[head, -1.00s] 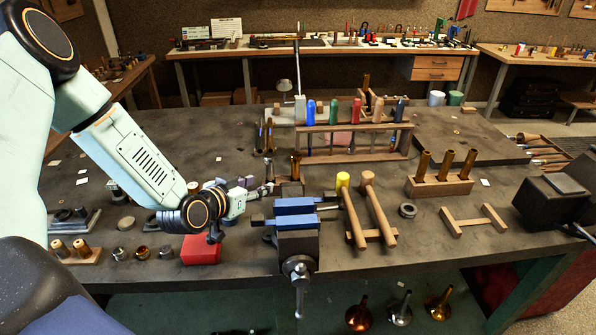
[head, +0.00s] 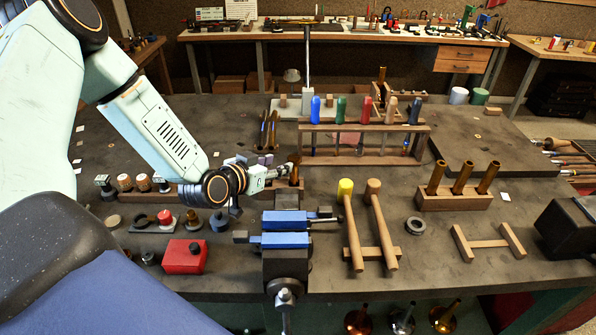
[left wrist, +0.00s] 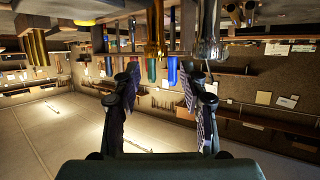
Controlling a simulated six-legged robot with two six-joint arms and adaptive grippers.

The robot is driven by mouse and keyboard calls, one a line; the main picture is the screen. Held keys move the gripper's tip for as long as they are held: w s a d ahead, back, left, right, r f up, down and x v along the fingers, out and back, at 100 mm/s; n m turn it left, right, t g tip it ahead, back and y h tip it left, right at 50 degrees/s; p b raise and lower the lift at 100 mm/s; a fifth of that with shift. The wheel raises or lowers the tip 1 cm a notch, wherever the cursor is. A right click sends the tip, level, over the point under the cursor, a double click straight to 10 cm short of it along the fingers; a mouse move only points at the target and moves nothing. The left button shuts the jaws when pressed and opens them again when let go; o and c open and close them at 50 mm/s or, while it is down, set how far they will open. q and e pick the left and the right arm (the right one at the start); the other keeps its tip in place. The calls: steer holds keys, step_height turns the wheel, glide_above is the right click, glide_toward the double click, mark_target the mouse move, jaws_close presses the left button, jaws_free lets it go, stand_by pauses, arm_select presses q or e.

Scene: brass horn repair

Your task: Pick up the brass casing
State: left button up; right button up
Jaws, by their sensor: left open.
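A brass casing (head: 294,173) stands upright near the middle of the bench, beyond the blue-jawed vise. My left gripper (head: 275,170) is open, with its fingertips close to the casing's left side; I cannot tell whether they touch. In the left wrist view, which looks upside down, the open fingers (left wrist: 162,74) spread below a brass casing (left wrist: 154,32) and a silvery tube (left wrist: 207,38). Three more brass casings (head: 462,178) stand in a wooden block (head: 450,203) to the right. My right gripper is out of view.
The blue-jawed vise (head: 284,240) stands in front of the casing. A wooden rack (head: 365,157) of coloured-handled tools is behind. Two mallets (head: 380,225) lie to the right, near a dark ring (head: 415,225). A red box (head: 184,257) sits front left.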

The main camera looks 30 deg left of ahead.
mark_target(294, 161)
arm_select(q)
steer(key=x, duration=0.3)
steer(key=shift+w+d+f+b, duration=0.15)
steer(key=shift+d+b, duration=0.15)
steer(key=shift+b, duration=0.05)
steer(key=shift+a, duration=0.2)
steer(key=shift+w+f, duration=0.1)
steer(key=shift+f, duration=0.05)
steer(key=x, duration=0.5)
steer(key=shift+d, duration=0.4)
steer(key=shift+s+a, duration=0.25)
steer(key=shift+s, duration=0.15)
steer(key=shift+c, duration=1)
steer(key=shift+w+d, duration=0.2)
steer(key=shift+w, duration=0.15)
steer(key=c, duration=0.4)
steer(key=shift+s, duration=0.1)
jaws_close()
steer(key=shift+s+a, duration=0.1)
steer(key=shift+a, duration=0.05)
